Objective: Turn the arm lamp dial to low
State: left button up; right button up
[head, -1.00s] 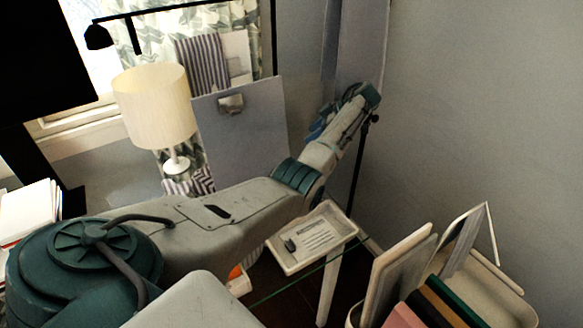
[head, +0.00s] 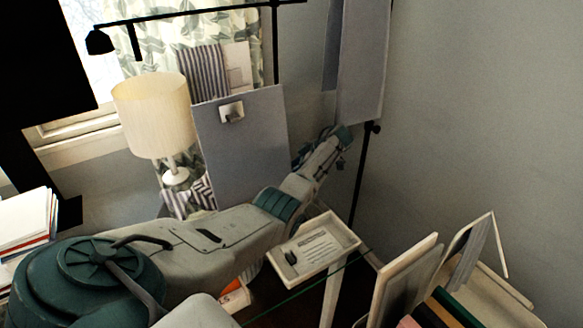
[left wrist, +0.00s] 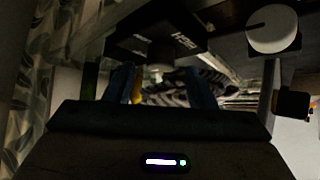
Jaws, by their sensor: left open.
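A black arm lamp (head: 100,41) hangs from a long black bar at the upper left of the head view. A grey panel (head: 245,160) below it carries a white plate with a small dark knob (head: 232,114). In the left wrist view a round white dial (left wrist: 272,28) with a dark pointer line is at the upper right, outside my fingers. I cannot tell which of these controls the arm lamp. My left gripper (left wrist: 160,88) is open, with two blue fingers and nothing seen between them. In the head view its wrist is right of the panel; its fingertips are unclear.
A cream table lamp (head: 152,115) stands left of the panel by the window. A shallow tray (head: 347,247) lies below my left forearm. A black stand (head: 362,185) rises behind the wrist. Upright boards (head: 402,275) fill the lower right. A black labelled box (left wrist: 155,38) is ahead of my fingers.

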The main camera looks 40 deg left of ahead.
pick_arm(q)
jog(key=shift+x, duration=0.8)
jog(key=c, duration=1)
jog(key=shift+o, duration=0.2)
jog(key=shift+r+m+p, duration=0.1)
jog(key=shift+m+p, duration=0.2)
jog(key=shift+p, duration=0.25)
jog(key=m+t+p, duration=0.1)
jog(key=p, duration=0.1)
jog(key=shift+s+r+m+t+y+p, duration=0.1)
jog(key=shift+m+t+y+p, duration=0.2)
jog(key=shift+y, duration=0.1)
jog(key=shift+m+t+p, duration=0.8)
jog(key=shift+m+p, duration=0.15)
jog(key=shift+m, duration=0.05)
jog(key=shift+s+d+m+t+p, duration=0.1)
jog(key=shift+m+t+p, duration=0.5)
jog(key=shift+m+t, duration=0.15)
